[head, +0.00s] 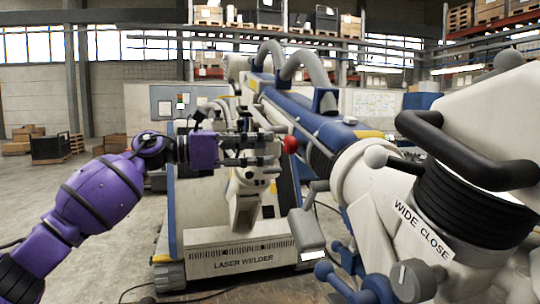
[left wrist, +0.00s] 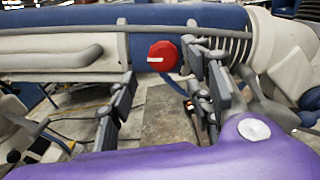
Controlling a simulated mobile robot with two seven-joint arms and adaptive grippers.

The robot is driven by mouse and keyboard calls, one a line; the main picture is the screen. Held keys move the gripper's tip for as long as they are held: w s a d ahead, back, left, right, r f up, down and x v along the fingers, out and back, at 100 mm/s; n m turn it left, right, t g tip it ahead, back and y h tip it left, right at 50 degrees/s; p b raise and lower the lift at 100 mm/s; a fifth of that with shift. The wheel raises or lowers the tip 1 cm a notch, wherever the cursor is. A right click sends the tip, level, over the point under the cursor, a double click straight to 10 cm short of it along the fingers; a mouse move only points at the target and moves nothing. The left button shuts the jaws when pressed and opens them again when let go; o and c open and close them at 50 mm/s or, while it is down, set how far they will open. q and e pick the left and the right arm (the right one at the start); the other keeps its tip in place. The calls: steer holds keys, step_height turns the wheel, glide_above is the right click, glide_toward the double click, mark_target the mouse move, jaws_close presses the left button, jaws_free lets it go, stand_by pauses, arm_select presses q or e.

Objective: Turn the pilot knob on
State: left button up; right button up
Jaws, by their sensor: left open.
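A round red knob (head: 291,144) sits on the side of the large blue and white machine arm. In the left wrist view the red knob (left wrist: 163,56) faces me, with a short white mark lying level on its left part. I see no label naming it as the pilot knob. My left gripper (head: 270,147) is just left of the knob in the head view. In the left wrist view its open fingers (left wrist: 165,80) stand on either side below the knob, with a gap between them and nothing held. The right gripper is not in view.
A grey rail (left wrist: 60,30) runs along the machine arm just above the knob. A white unit marked "LASER WELDER" (head: 240,255) stands below. At the right is a black handle (head: 460,155) on a white housing marked "WIDE CLOSE". Cables lie on the floor.

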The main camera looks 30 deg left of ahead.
mark_target(284, 143)
arm_select(q)
steer(key=x, duration=0.2)
steer(key=p+x, duration=0.1)
steer(key=x, duration=0.4)
steer(key=shift+r+p, duration=0.35)
steer(key=shift+p, duration=0.05)
steer(key=shift+w+d+f, duration=0.15)
steer(key=shift+w+d, duration=0.1)
steer(key=shift+w, duration=0.05)
steer(key=shift+c, duration=0.2)
